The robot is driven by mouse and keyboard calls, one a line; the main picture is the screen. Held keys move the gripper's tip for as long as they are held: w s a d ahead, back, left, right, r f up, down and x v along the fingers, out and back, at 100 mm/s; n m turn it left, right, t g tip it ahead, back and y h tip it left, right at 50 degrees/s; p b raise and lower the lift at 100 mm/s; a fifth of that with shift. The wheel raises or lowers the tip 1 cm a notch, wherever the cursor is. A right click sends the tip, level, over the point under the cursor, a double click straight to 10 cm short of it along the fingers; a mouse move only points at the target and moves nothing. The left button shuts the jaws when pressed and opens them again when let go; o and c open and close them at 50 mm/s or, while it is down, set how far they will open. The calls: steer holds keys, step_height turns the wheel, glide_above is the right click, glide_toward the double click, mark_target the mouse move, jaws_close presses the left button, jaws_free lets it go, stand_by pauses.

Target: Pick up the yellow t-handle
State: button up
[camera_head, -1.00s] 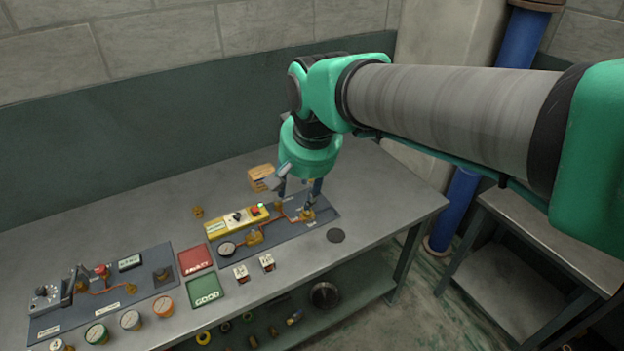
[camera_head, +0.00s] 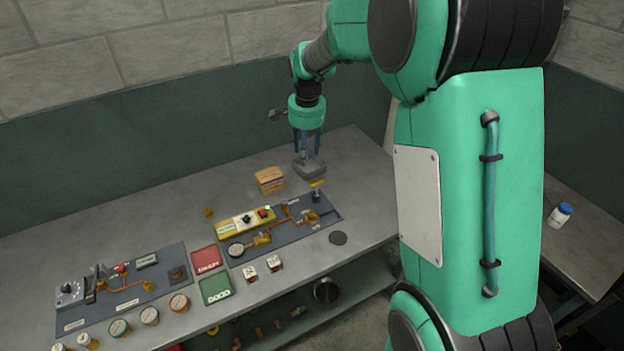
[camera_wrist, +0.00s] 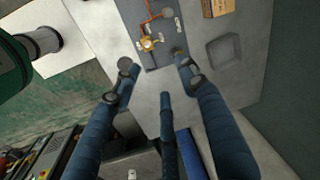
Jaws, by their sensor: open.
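A small yellow bar (camera_head: 317,183), which looks like the t-handle, sits on top of a short grey post at the right end of the dark valve board (camera_head: 290,236). My gripper (camera_head: 307,152) points down with its fingers spread and nothing between them. In the head view it is over or just behind a shallow grey tray (camera_head: 310,168), beyond the yellow bar. In the wrist view, my gripper (camera_wrist: 156,70) has the board (camera_wrist: 133,16) ahead of its fingertips and the tray (camera_wrist: 222,50) to the right. I cannot clearly make out the t-handle there.
A wooden box (camera_head: 270,180) stands left of the tray. The board carries a yellow control box (camera_head: 245,220), a gauge (camera_head: 236,250) and copper pipes. Red (camera_head: 206,259) and green (camera_head: 215,289) trays lie to its left.

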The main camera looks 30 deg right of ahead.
mark_target(318, 182)
steer(key=w+d+f+m+g+p, duration=0.1)
steer(key=w+d+f+m+p, duration=0.3)
steer(key=w+d+f, duration=0.3)
step_height(318, 182, down, 4)
steer(key=shift+w+d+f+m, duration=0.15)
steer(key=shift+w+d+m, duration=0.25)
steer(key=shift+d, duration=0.4)
steer(key=shift+f, duration=4.25)
steer(key=shift+f, duration=0.1)
steer(key=shift+s+f, duration=0.1)
steer(key=shift+f, duration=2.45)
